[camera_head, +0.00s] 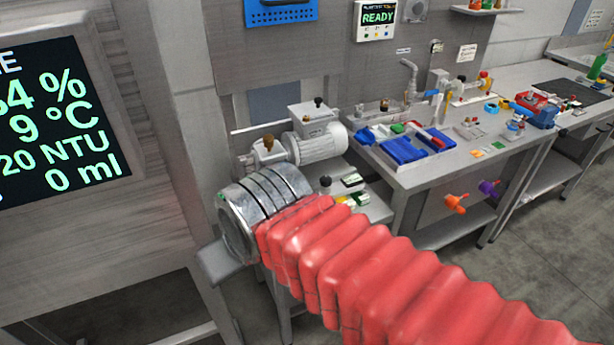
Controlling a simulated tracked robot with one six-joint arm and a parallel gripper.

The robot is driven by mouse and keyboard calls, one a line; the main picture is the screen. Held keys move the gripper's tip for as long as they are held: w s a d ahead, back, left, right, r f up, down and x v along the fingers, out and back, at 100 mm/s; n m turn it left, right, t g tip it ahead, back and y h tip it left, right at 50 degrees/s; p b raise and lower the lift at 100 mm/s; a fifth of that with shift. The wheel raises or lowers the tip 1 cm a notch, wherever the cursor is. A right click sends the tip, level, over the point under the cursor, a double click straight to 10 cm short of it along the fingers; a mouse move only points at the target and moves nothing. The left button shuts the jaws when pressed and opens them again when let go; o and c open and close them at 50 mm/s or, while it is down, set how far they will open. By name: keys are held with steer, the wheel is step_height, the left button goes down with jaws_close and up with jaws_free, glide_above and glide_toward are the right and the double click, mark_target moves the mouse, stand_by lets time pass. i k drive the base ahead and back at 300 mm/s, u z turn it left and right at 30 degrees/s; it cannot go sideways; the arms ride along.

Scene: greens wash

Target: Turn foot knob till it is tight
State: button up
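My arm, in a red ribbed sleeve with a silver ringed wrist, reaches from the lower right to the left middle of the head view. My gripper (215,262) shows only as a grey piece past the wrist; its fingertips are not clear, and I see nothing held. I cannot tell which part is the foot knob. Near the wrist stands a grey motor-like pump (318,145) with a brown knob (268,141) and a small black knob (318,102) on top. Another black knob (325,182) sits just beyond the wrist. The area behind and below the wrist is hidden.
A steel bench (455,158) with blue trays (405,150) runs to the right. Orange (455,203) and purple (488,188) handled fittings show below its front edge. A large display panel (58,120) is at left. Open floor (545,255) lies at right.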

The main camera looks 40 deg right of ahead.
mark_target(325, 182)
steer(key=u, duration=1)
steer(key=k, duration=0.95)
steer(key=z, duration=0.9)
steer(key=i, duration=1)
steer(key=z, duration=0.1)
